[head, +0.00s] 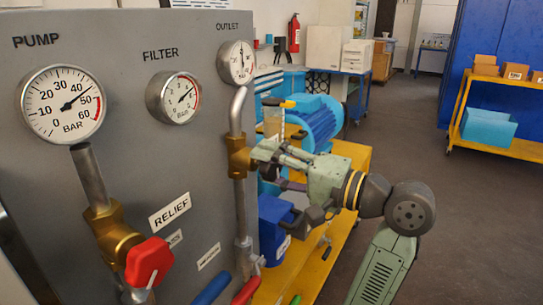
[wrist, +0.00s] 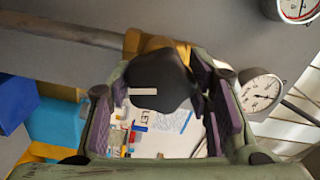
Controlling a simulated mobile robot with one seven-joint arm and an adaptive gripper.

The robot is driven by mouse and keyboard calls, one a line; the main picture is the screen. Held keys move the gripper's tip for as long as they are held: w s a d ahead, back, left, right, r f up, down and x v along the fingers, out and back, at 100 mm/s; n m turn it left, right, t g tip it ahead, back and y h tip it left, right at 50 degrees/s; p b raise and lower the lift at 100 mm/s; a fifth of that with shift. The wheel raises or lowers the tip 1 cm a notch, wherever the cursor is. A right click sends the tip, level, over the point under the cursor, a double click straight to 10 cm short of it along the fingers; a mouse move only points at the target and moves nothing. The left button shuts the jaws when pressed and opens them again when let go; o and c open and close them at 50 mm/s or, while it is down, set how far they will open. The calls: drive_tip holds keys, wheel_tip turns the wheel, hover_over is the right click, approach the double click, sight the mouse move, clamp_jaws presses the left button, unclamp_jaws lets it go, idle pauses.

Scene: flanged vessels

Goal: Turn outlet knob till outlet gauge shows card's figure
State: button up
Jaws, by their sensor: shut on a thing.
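My gripper (head: 264,168) is at the brass outlet valve (head: 238,158) on the panel's right pipe. In the wrist view its purple pads stand on both sides of a dark knob (wrist: 160,80), and it is shut on that knob. I cannot make out a card with a figure.
The pump gauge (head: 62,104), filter gauge (head: 173,98) and red relief knob (head: 149,262) are left on the grey panel (head: 130,50). Red and blue lever handles stick out below. A yellow cart (head: 350,155) with a blue motor (head: 312,120) stands behind my arm.

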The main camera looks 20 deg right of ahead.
drive_tip(key=shift+m+p, duration=0.3)
drive_tip(key=shift+m, duration=0.4)
drive_tip(key=o, duration=1.1)
drive_tip(key=shift+o, duration=0.2)
drive_tip(key=v, duration=1.2)
